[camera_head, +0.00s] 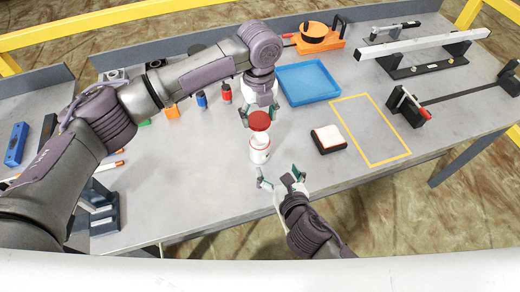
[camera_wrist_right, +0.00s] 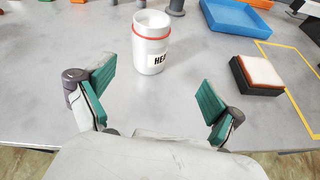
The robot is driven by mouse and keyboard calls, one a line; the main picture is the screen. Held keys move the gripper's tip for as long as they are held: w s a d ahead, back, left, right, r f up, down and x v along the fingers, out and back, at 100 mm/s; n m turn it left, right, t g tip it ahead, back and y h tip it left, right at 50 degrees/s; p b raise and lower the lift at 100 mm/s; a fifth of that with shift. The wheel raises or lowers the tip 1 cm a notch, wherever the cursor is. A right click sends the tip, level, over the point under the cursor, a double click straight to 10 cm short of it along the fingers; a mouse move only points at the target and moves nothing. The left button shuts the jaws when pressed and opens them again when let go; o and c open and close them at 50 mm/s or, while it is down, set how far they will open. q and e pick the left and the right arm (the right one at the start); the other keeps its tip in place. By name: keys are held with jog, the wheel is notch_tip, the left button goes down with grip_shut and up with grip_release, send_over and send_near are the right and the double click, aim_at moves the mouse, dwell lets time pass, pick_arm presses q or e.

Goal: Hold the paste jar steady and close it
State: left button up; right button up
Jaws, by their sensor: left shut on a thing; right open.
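A white paste jar (camera_head: 259,152) with a red ring stands upright on the grey table. In the right wrist view the jar (camera_wrist_right: 151,48) shows a dark-lettered label, and its top has no lid on it. My left gripper (camera_head: 260,110) is shut on a red lid (camera_head: 260,121), holding it above the jar; the exact gap is hard to judge. My right gripper (camera_head: 280,177) is open and empty at the near table edge, on the near side of the jar, its fingers spread apart and not touching it.
A black block with a white pad (camera_head: 327,138) lies right of the jar, beside a yellow outlined rectangle (camera_head: 370,131). A blue tray (camera_head: 309,83) is behind. Small red and blue bottles (camera_head: 201,99) stand left of my left gripper.

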jog(key=shift+s+a+r+n+y, duration=0.1)
jog(key=shift+a+r+n+y, duration=0.1)
jog(key=shift+a+n, duration=0.3)
jog(key=shift+a+r+n+y, duration=0.1)
jog(key=shift+a+n+y, duration=0.1)
jog(key=shift+n, duration=0.5)
jog(key=x, duration=1.2)
jog(key=shift+d, duration=0.15)
grip_shut()
pick_arm(q)
send_over(260, 142)
jog(key=shift+f, duration=2.5)
jog(key=shift+f, duration=0.9)
